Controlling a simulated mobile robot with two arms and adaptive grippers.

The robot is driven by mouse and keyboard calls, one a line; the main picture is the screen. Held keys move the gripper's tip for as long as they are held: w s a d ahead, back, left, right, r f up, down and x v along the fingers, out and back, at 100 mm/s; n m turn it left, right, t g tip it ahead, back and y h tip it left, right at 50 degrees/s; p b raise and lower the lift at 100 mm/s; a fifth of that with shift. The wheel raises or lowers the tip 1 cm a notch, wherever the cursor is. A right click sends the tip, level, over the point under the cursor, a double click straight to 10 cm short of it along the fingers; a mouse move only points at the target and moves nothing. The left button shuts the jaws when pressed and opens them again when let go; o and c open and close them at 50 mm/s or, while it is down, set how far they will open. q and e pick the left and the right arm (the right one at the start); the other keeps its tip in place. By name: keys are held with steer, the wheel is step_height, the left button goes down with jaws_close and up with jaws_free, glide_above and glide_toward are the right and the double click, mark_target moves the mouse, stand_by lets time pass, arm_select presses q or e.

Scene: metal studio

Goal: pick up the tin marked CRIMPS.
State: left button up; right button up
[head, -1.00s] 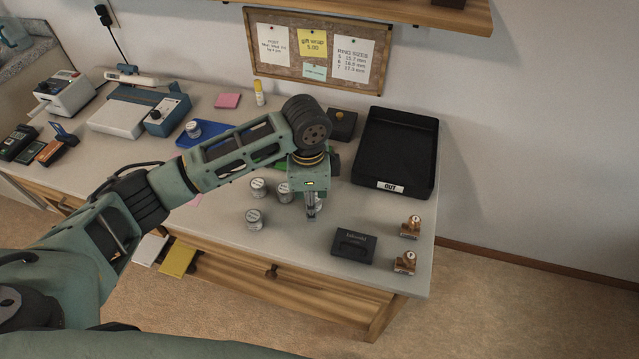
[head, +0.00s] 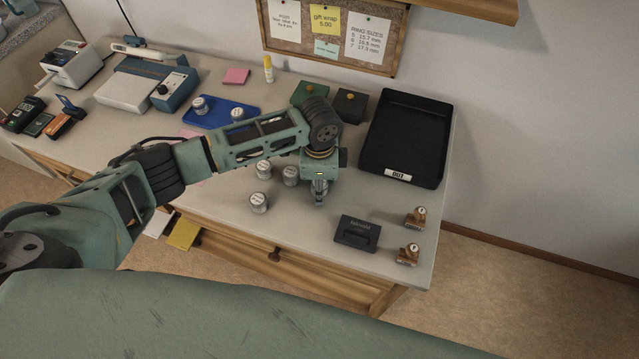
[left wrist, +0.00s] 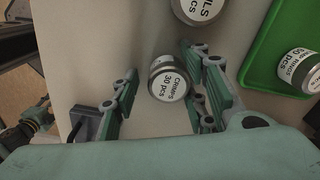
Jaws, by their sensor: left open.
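The tin marked CRIMPS (left wrist: 170,84) is a small round silver tin with a white label reading 30 pcs. In the left wrist view it lies between the two spread fingers of my left gripper (left wrist: 160,98), with visible gaps on both sides. In the head view my left gripper (head: 320,198) points down over the desk, right of three similar tins (head: 290,176), (head: 264,168), (head: 259,203). I cannot tell from their labels there which is CRIMPS.
Another tin (left wrist: 201,9) and a green tray (left wrist: 252,72) holding a RINGS tin (left wrist: 299,69) are close by. A black box (head: 356,233), two copper-coloured stamps (head: 415,217), (head: 408,254) and the black OUT tray (head: 405,135) stand right. A blue tray (head: 215,122) stands left.

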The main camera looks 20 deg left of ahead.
arm_select(q)
steer(key=c, duration=1)
jaws_close()
arm_select(e)
steer(key=shift+s+a, duration=0.15)
steer(key=shift+a, duration=0.1)
arm_select(q)
steer(key=shift+r, duration=0.15)
